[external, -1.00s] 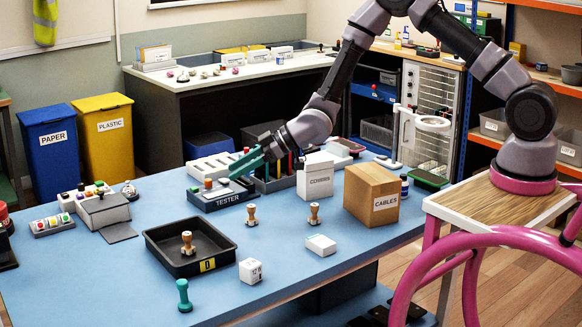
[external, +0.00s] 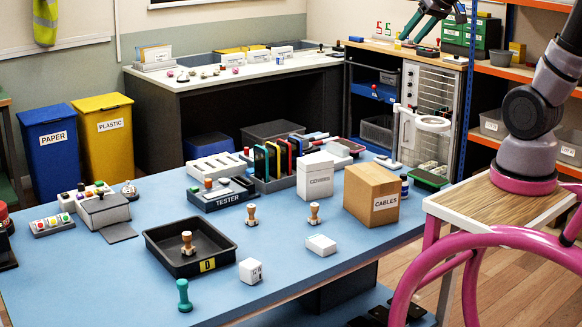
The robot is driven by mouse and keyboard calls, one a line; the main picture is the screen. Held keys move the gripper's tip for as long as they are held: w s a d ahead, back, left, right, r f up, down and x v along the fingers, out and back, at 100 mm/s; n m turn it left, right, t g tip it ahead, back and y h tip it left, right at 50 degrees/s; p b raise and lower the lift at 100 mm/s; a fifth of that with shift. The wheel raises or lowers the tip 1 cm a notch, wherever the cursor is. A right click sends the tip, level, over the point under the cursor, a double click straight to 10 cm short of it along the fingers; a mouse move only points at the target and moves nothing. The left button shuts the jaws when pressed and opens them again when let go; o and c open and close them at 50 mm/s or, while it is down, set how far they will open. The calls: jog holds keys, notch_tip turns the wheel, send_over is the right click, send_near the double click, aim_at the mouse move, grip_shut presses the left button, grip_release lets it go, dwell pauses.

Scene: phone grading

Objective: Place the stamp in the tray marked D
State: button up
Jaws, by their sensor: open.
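The black tray marked D (external: 160,257) sits on the blue table, its yellow label on the front wall. A wooden-handled stamp (external: 187,243) stands upright inside it. Two similar wooden stamps stand upright on the table right of the tray, one nearer (external: 251,215) and one farther right (external: 314,213). A teal stamp-shaped piece (external: 184,296) stands in front of the tray. My gripper (external: 432,22) is at the top of the view, high and far from the tray, open, with teal fingers and nothing seen between them. Its upper part is cut off by the frame.
A TESTER box (external: 222,196), a rack of coloured upright slabs (external: 272,182), a white box (external: 314,180) and a CABLES carton (external: 371,194) stand behind the stamps. Small white boxes (external: 250,271) (external: 321,245) lie in front. The table's front left is clear.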

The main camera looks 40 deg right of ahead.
jog(key=s+d+m, duration=0.2)
jog(key=s, duration=0.7)
jog(key=shift+s+r+m+y, duration=0.25)
jog(key=shift+s+m+y, duration=0.05)
jog(key=shift+s, duration=0.1)
